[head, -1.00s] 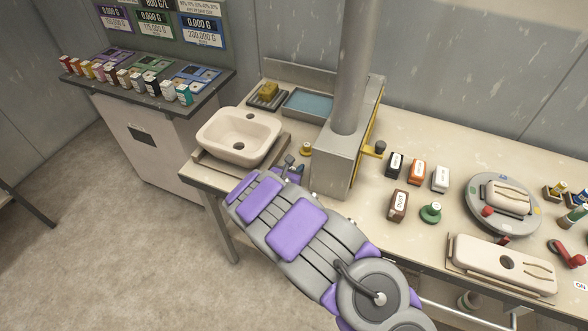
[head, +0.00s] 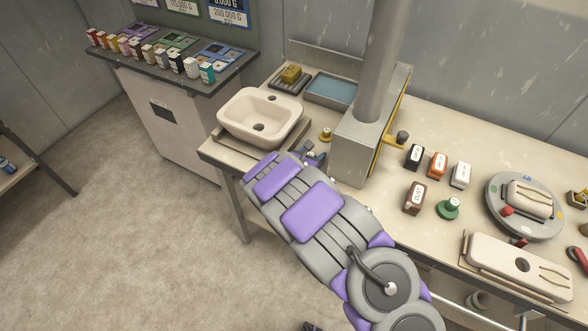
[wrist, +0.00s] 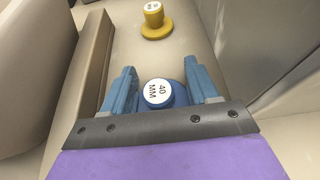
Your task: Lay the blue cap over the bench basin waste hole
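The blue cap (wrist: 158,93), with a round knob marked "40 MM", stands on the bench between the fingers of my gripper (wrist: 162,88) in the wrist view. The fingers are spread on either side of it, with a visible gap at the left finger. In the head view my gripper (head: 314,157) is low over the bench, right of the cream basin (head: 231,113); my arm hides most of the cap there. The basin's waste hole (head: 258,127) is dark and uncovered in its floor.
A yellow cap (head: 326,135) stands just beyond my gripper and also shows in the wrist view (wrist: 155,20). A grey box with a pipe (head: 362,143) rises close on the right. Bottles, a green cap (head: 449,208) and a round turntable (head: 493,205) stand further right.

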